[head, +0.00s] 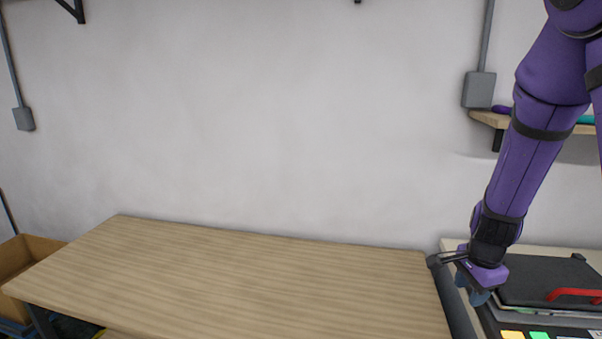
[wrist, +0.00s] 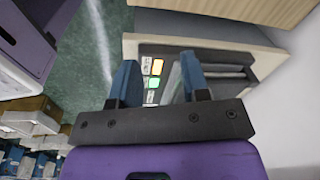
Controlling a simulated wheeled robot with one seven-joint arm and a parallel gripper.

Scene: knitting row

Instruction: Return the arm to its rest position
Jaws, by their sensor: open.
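My purple arm comes down from the upper right in the head view. My gripper (head: 474,290) is at its lower end, with blue fingers, over the gap between the wooden table (head: 250,280) and a dark flat machine (head: 548,283) with a red handle. In the wrist view the two blue fingers of my gripper (wrist: 160,78) stand apart with nothing between them. Beyond them shows the machine's panel (wrist: 158,98) with coloured keys.
The wooden table is bare. A shelf (head: 487,117) with purple and teal items is on the wall behind my arm. A cardboard box (head: 33,252) stands at the far left. Several boxes (wrist: 42,108) show at the left in the wrist view.

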